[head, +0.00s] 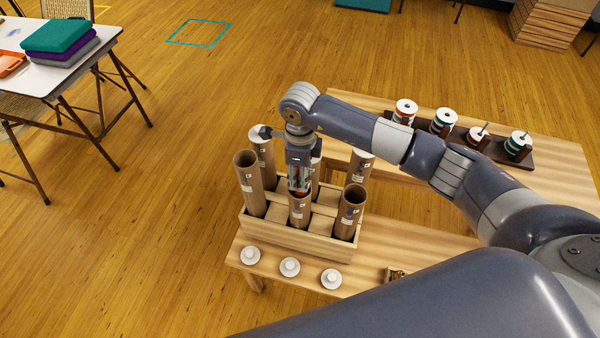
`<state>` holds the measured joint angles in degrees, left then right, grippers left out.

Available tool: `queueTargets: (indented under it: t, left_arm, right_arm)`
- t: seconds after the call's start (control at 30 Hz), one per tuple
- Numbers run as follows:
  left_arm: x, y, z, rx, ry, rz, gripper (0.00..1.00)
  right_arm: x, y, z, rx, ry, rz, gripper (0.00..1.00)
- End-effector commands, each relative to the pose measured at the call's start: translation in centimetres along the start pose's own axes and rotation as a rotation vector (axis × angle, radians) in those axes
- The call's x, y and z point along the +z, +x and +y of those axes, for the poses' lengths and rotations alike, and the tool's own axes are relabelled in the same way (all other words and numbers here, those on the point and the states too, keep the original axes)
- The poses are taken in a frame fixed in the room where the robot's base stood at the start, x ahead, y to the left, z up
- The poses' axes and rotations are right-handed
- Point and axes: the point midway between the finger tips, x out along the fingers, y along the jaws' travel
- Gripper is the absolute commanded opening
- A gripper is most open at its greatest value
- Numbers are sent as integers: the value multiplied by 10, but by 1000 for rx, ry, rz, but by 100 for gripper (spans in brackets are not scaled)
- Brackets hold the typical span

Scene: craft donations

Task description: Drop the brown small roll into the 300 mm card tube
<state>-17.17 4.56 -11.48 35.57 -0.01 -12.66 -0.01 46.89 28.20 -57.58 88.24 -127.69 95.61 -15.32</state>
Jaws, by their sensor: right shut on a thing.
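Several brown card tubes stand upright in a wooden crate (290,238). They include a front-left tube (252,188), a front-middle tube (300,212) and a front-right tube (348,212). Their labels are too small to read, so I cannot tell which is the 300 mm one. My right gripper (299,186) points down at the mouth of the front-middle tube. It is shut on a small roll, mostly hidden by the fingers; a little reddish-brown shows at the tube mouth. I cannot tell how far the roll is inside the tube. My left gripper is out of view.
Three white caps (290,267) lie on the bench in front of the crate. A dark tray (510,155) with several spools stands at the back right, beyond my right arm. A small brass-coloured item (396,274) lies near the bench's front. A folding table (50,85) holds folded cloths.

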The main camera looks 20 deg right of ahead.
Motion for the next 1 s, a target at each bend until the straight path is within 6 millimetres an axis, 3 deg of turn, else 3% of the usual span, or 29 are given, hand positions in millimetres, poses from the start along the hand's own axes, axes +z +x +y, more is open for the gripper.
queueTargets:
  t: [0.17,0.2,0.3,0.67,0.77,1.0]
  left_arm:
    - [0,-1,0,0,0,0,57]
    - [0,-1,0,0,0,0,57]
    - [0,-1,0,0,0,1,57]
    - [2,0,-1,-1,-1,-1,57]
    - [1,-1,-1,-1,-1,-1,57]
    - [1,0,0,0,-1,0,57]
  right_arm:
    - [0,-1,0,0,0,0,12]
    - [0,-1,0,0,0,0,39]
    - [0,-1,0,0,0,0,56]
    - [0,-4,0,0,0,0,56]
    - [0,-14,-1,-1,0,-2,56]
    - [0,-64,-1,-5,-1,-2,56]
